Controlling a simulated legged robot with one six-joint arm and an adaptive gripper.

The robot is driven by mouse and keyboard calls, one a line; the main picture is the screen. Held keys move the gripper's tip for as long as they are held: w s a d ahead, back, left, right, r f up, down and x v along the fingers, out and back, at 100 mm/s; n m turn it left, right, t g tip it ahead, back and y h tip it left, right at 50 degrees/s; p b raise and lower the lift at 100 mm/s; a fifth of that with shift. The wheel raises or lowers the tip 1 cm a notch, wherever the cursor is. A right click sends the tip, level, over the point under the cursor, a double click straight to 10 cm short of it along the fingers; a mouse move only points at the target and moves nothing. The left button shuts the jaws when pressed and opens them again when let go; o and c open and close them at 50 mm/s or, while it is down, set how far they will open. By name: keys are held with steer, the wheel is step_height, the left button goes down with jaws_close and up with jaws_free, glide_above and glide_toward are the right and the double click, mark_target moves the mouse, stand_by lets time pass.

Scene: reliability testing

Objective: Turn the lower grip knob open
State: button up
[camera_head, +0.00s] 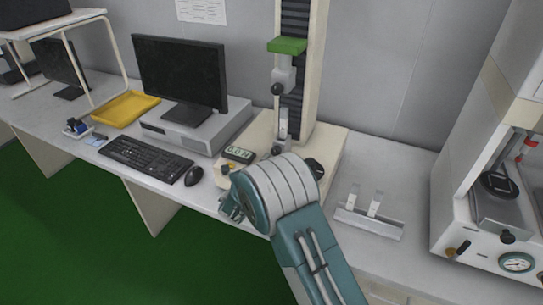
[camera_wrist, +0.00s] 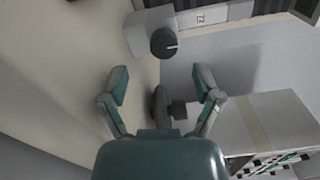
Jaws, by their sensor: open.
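The testing machine (camera_head: 315,70) stands against the wall. Its upper grip has a black round knob (camera_head: 277,89). The lower grip's dark knob (camera_head: 277,150) shows just above my wrist. In the wrist view, a black round knob with a pale line (camera_wrist: 163,43) sits on a grey block and appears to be the lower grip knob. My gripper (camera_wrist: 162,82) is open, its two teal fingers spread apart. The knob lies beyond the fingertips, roughly centred between them, and is not held. In the head view my wrist hides most of the gripper (camera_head: 232,202) and part of the machine base.
A digital display (camera_head: 238,154) is on the machine base. A mouse (camera_head: 194,176), keyboard (camera_head: 145,158) and monitor (camera_head: 180,75) are to the left. A specimen rack (camera_head: 370,222) stands to the right, beside a white gauge machine (camera_head: 480,225). A dark cylindrical part (camera_wrist: 160,105) shows between my fingers' bases.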

steer(key=v, duration=0.5)
steer(key=shift+s+a, duration=0.15)
steer(key=shift+s, duration=0.1)
steer(key=s+d+r+m+g+h, duration=0.1)
steer(key=s+d+r+m+g, duration=0.35)
steer(key=d+m, duration=0.35)
steer(key=s+d+r+m+g+h, duration=0.25)
steer(key=s+d+r+m, duration=0.2)
steer(key=d+m, duration=0.35)
steer(key=s+d+r+m+g, duration=0.4)
steer(key=d+r+m+g, duration=0.1)
steer(key=d+m, duration=0.35)
steer(key=s+r+m+y, duration=0.2)
steer(key=s+m+y, duration=0.3)
steer(key=s+m, duration=0.5)
steer(key=s+r+m+y, duration=0.2)
steer(key=s+m+y, duration=0.2)
steer(key=s+m, duration=0.6)
steer(key=m, duration=0.3)
steer(key=shift+s+d+r+t+y, duration=0.25)
steer(key=shift+s+r+t+y, duration=0.05)
steer(key=shift+s+r+y, duration=0.1)
